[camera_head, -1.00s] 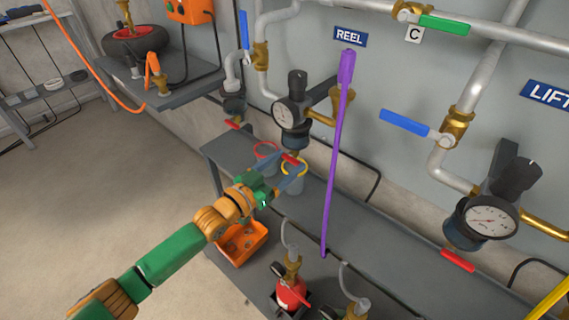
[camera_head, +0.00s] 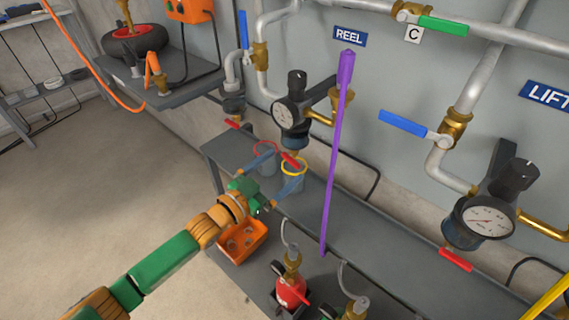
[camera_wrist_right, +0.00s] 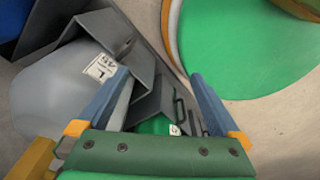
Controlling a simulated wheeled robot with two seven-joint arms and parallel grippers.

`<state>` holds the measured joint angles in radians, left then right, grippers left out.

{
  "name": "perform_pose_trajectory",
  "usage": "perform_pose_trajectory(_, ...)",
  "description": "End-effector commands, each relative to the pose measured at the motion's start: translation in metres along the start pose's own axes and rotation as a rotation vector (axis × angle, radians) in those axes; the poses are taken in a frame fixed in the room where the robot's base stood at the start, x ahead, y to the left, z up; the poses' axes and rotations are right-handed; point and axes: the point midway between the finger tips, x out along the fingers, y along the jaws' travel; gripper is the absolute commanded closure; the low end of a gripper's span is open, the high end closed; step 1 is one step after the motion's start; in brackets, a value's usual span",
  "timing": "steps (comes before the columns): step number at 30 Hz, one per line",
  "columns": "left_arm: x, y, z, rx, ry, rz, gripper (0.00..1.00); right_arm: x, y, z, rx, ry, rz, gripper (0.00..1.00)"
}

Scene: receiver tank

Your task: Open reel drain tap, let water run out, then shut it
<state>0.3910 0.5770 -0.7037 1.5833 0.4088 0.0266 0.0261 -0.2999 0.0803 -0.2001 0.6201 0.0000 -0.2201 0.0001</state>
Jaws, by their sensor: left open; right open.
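The reel drain tap's red handle (camera_head: 290,159) sits under the REEL regulator with its round gauge (camera_head: 284,116). It slants down to the right. I cannot tell whether a finger touches the handle or a cup. No water stream is visible. My right gripper (camera_wrist_right: 158,76) shows open and empty in the right wrist view.
An orange bin (camera_head: 238,242) is below my left wrist. A purple pole (camera_head: 337,150) stands right of the tap. Blue-handled valves, a LIFT gauge (camera_head: 486,221) and another red tap handle (camera_head: 456,260) are to the right. A red canister (camera_head: 292,292) is in front.

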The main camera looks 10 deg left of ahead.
Motion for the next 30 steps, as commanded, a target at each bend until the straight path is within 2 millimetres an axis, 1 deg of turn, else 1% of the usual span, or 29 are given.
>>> perform_pose_trajectory(1, -0.013, 0.000, -0.001, 0.000, -0.005, 0.001, 0.00, -0.005, 0.000, -0.001, 0.000, 0.000, 0.000, 0.00)
perform_pose_trajectory(3, -0.028, 0.000, -0.001, -0.001, -0.004, 0.001, 0.00, -0.007, 0.000, -0.001, 0.000, 0.000, 0.000, 0.00)
perform_pose_trajectory(6, -0.044, 0.000, 0.000, -0.001, -0.004, 0.001, 0.00, -0.008, 0.000, -0.001, 0.000, 0.000, 0.000, 0.00)
perform_pose_trajectory(10, -0.052, 0.000, -0.001, 0.000, 0.000, 0.001, 0.00, -0.008, 0.000, -0.001, 0.000, 0.000, -0.001, 0.00)
perform_pose_trajectory(17, -0.052, 0.001, 0.000, 0.001, 0.001, 0.002, 0.00, -0.006, 0.000, -0.001, 0.000, 0.000, -0.001, 0.00)
perform_pose_trajectory(21, -0.051, 0.004, 0.009, 0.009, 0.000, 0.013, 0.00, 0.021, -0.001, 0.002, 0.000, 0.000, -0.001, 0.00)
perform_pose_trajectory(24, -0.050, 0.002, 0.006, 0.007, 0.001, 0.003, 0.00, 0.027, -0.001, 0.003, 0.000, 0.000, -0.001, 0.00)
perform_pose_trajectory(26, -0.045, 0.000, 0.002, 0.004, 0.004, -0.001, 0.00, 0.026, -0.001, 0.002, 0.000, 0.000, -0.001, 0.00)
perform_pose_trajectory(30, -0.018, -0.001, 0.000, 0.003, 0.004, -0.002, 0.00, 0.025, -0.001, 0.002, 0.000, 0.000, -0.001, 0.00)
